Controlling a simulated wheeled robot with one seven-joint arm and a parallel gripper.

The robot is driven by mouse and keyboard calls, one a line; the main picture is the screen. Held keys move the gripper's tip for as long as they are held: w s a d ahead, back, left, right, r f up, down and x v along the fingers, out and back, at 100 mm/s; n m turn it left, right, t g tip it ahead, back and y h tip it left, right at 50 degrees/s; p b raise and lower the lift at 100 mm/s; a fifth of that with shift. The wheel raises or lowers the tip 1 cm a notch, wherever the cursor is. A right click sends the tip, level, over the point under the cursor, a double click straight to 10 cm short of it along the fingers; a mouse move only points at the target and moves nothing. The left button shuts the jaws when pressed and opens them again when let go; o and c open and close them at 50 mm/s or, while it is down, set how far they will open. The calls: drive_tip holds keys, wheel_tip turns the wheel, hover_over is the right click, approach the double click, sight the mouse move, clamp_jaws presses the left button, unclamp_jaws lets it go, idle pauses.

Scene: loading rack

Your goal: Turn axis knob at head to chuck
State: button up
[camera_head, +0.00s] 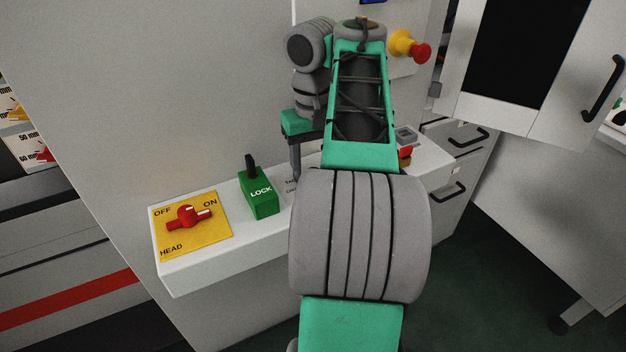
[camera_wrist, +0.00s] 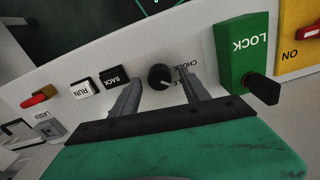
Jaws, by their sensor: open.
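The axis knob is a small round black knob (camera_wrist: 161,77) on the white control shelf, seen in the wrist view with a partly hidden label reading "CHUCK" beside it. My gripper (camera_wrist: 156,88) is open, with one grey finger on each side of the knob. Whether the fingers touch it I cannot tell. In the head view my gripper (camera_head: 295,165) points down at the shelf, and the knob is hidden behind my arm. The direction of the knob's pointer mark is hard to read.
A green LOCK block with a black lever (camera_head: 258,192) stands close beside the gripper. Further left is a yellow OFF/ON HEAD plate with a red switch (camera_head: 190,216). RUN (camera_wrist: 84,90) and BACK (camera_wrist: 114,78) buttons lie on the knob's other side. A red emergency button (camera_head: 420,53) is on the wall.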

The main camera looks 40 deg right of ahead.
drive_tip(key=shift+f, duration=0.45)
clamp_jaws()
idle(0.3)
